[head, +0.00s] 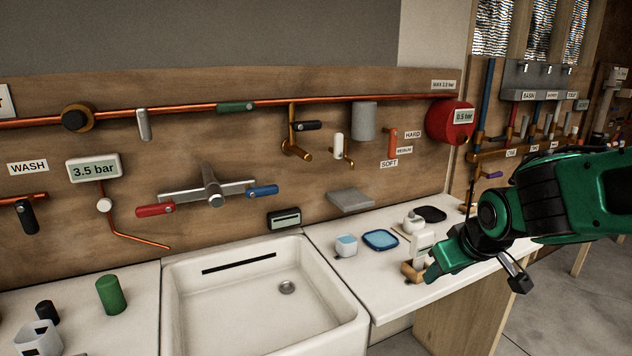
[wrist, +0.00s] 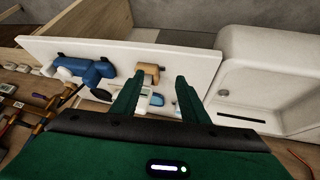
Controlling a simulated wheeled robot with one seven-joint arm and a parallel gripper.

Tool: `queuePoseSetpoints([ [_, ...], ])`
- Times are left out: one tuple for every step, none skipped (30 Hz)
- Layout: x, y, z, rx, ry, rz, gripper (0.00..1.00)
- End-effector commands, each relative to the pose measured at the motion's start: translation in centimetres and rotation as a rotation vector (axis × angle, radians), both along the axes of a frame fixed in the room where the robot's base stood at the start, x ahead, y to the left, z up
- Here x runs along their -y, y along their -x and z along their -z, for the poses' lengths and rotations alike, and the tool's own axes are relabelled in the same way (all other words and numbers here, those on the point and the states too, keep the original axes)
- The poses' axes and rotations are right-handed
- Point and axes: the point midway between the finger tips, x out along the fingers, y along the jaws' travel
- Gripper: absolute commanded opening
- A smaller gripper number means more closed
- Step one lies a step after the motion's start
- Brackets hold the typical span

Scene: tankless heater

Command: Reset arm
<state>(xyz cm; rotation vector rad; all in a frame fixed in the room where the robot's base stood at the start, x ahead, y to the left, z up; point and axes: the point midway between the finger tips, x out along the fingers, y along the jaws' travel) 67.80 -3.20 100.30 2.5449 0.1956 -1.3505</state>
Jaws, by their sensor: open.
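My gripper (head: 434,268) is at the right side in the head view, at the end of my green and black arm. It is over the counter to the right of the sink. A tan block-like piece (head: 411,271) and a white upright item (head: 421,243) are beside its fingertips. In the wrist view my gripper (wrist: 158,82) has its two green fingers apart, with nothing held between them. The tan piece (wrist: 148,70) shows past the fingertips there. I cannot tell whether a finger touches it.
A white sink (head: 262,325) lies left of the counter. The wall behind carries copper pipes, a lever tap (head: 209,187) and a red drum (head: 450,125). Floor is open at right.

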Motion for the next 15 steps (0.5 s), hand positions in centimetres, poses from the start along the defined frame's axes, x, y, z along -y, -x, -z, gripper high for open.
queuePoseSetpoints([
  [1.1,2.2,0.0,-0.042,-0.035,0.064,0.41],
  [1.6,3.6,0.2,-0.072,-0.057,0.102,0.41],
  [2.1,5.3,0.4,-0.11,-0.083,0.149,0.41],
  [2.4,6.7,0.6,-0.139,-0.102,0.186,0.41],
  [2.8,8.0,0.8,-0.167,-0.12,0.222,0.41],
  [3.1,9.8,0.9,-0.203,-0.143,0.269,0.41],
  [4.4,10.6,1.2,-0.229,-0.144,0.312,0.41],
  [5.7,11.6,1.4,-0.253,-0.145,0.353,0.41],
  [7.2,12.9,1.7,-0.286,-0.149,0.406,0.41],
  [8.3,14.1,1.9,-0.312,-0.153,0.448,0.41],
  [9.2,15.2,2.1,-0.338,-0.158,0.488,0.41],
  [10.4,16.8,2.2,-0.37,-0.167,0.541,0.41],
  [11.2,18.0,2.3,-0.397,-0.176,0.58,0.41],
  [11.9,19.2,2.5,-0.422,-0.185,0.617,0.41],
  [12.5,20.7,2.6,-0.453,-0.199,0.662,0.41],
])
